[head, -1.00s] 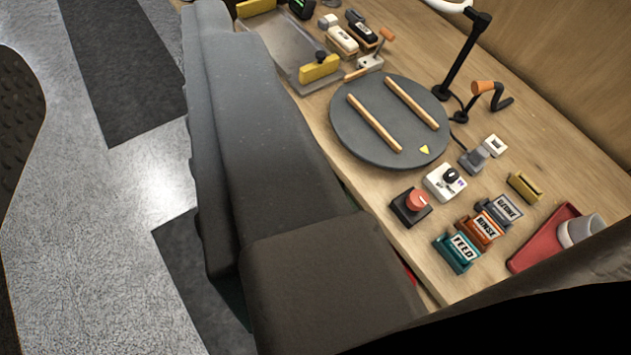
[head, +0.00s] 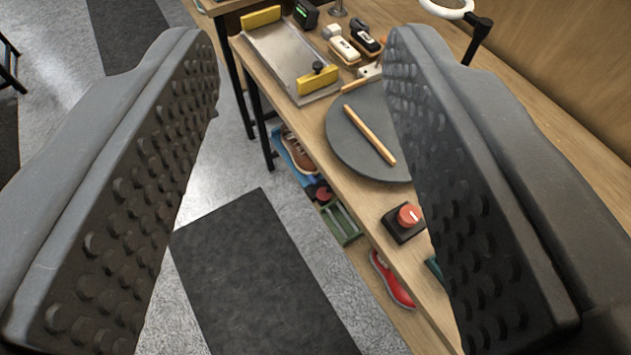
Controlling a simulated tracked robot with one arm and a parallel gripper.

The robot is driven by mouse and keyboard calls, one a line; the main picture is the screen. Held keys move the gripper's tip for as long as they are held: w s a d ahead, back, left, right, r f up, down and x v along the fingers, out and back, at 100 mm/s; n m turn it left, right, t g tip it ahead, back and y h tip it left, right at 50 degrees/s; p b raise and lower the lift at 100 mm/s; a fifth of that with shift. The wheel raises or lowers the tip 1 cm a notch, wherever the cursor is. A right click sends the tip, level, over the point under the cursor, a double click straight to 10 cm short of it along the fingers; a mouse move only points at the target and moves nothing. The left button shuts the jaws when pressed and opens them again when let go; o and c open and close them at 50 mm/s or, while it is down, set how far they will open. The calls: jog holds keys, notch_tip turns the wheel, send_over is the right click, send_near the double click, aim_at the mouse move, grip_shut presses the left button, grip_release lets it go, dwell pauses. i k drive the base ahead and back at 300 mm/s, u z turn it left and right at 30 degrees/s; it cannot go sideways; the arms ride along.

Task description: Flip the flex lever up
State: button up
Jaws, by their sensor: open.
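My gripper (head: 302,48) is open and empty, its two dark studded fingers spread wide over the scene. No lever labelled flex can be read. A small light block with a wooden handle (head: 355,84) lies between the metal tray and the round turntable (head: 345,150), just left of the right finger; I cannot tell if it is the flex lever. The right finger hides the turntable's right side and most controls beyond it. A red knob on a black base (head: 407,217) shows beside that finger.
The metal tray with yellow clamps (head: 285,55) and brushes (head: 343,50) sit at the bench's far end. A lamp (head: 447,10) stands behind the right finger. Shoes (head: 297,152) are on the lower shelf. Floor left of the bench (head: 225,190) is open.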

aim_at(313, 179)
jog(key=k, duration=1.25)
jog(key=u, duration=0.5)
jog(key=i, duration=1.7)
jog(key=z, duration=0.7)
